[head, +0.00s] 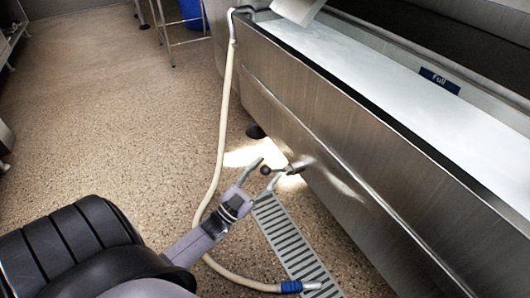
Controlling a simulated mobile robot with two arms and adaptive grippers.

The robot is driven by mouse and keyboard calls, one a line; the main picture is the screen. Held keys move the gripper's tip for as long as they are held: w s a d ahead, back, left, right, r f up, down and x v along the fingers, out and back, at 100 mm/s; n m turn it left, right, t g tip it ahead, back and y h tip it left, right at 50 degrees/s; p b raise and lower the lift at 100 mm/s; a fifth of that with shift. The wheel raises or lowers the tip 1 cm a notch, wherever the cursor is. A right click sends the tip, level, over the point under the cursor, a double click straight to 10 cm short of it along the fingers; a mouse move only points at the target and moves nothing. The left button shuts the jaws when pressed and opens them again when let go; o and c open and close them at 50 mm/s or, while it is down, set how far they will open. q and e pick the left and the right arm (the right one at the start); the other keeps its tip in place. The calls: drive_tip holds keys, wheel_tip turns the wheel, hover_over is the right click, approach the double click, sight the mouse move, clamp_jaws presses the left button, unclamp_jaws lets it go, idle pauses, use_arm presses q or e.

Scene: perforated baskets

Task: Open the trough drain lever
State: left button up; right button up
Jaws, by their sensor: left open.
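The steel trough (330,135) runs along the right side and holds pale liquid or foam (400,105). The drain lever (292,169) is a short metal piece low on the trough's front wall, with a dark round knob (265,170) at its end. My left gripper (270,169) is open, with its two fingertips on either side of the knob in this view. I cannot tell whether either finger touches it. My right gripper is not in view.
A cream hose (222,130) hangs from the trough's far corner and curls along the floor to a blue-banded nozzle (292,286). A floor drain grate (290,240) lies below the lever. A blue "Full" label (439,80) is at the trough's back. Brown floor (110,100) is open at left.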

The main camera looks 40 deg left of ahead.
use_arm(q)
drive_tip(key=v, duration=1.2)
drive_tip(key=shift+r, duration=0.1)
